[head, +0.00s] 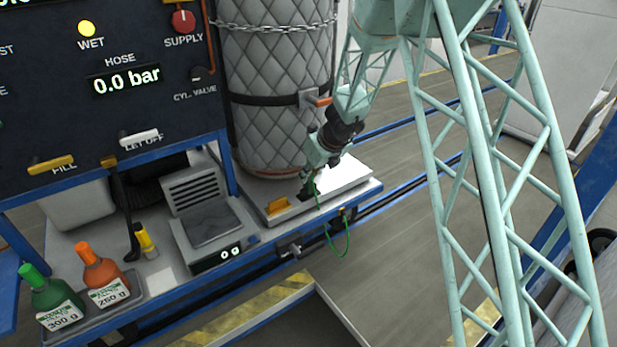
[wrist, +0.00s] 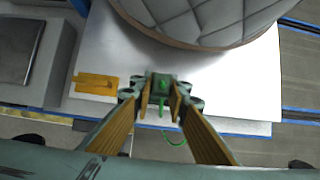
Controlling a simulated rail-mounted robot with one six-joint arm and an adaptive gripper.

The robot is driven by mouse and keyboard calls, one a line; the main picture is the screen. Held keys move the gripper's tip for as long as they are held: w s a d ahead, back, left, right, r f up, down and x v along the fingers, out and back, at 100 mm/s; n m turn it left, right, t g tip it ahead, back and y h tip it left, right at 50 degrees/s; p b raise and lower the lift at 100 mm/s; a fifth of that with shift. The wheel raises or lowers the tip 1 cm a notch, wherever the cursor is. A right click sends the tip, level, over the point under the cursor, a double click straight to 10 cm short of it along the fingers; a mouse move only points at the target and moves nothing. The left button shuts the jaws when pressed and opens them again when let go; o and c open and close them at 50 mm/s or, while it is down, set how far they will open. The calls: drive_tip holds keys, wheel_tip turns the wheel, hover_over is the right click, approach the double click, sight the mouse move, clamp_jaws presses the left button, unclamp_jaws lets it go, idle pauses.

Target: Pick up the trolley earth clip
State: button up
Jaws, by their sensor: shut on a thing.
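The trolley earth clip (wrist: 160,84) is a small dark green piece between the fingertips of my gripper (wrist: 160,96) in the wrist view. My gripper is shut on it, with a wooden-coloured pad on each side. In the head view my gripper (head: 306,188) points down at the front edge of the white platform, and the clip is mostly hidden by the fingers. A thin green cable (head: 346,246) hangs in a loop from the fingertips to the blue trolley rail. I cannot tell whether the clip touches the platform.
A quilted grey cylinder (head: 277,95) with a chain and strap stands on the white platform (head: 352,175) close behind my gripper. An orange tag (head: 277,206) lies to the left. A scale (head: 212,235) and two bottles stand further left.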

drive_tip(key=shift+r+p, duration=0.75)
drive_tip(key=shift+r, duration=0.7)
drive_tip(key=shift+s+d+f+b, duration=0.15)
drive_tip(key=shift+s+b, duration=0.3)
drive_tip(key=shift+s, duration=0.15)
drive_tip(key=s+d+b, duration=0.2)
drive_tip(key=s+b, duration=0.1)
drive_tip(key=s, duration=0.4)
drive_tip(key=s+d+r+b, duration=0.1)
drive_tip(key=s+d+b, duration=0.1)
drive_tip(key=s, duration=0.5)
drive_tip(key=shift+r+b, duration=0.25)
drive_tip(key=shift+b, duration=0.15)
drive_tip(key=shift+s+d, duration=0.1)
drive_tip(key=shift+r, duration=0.1)
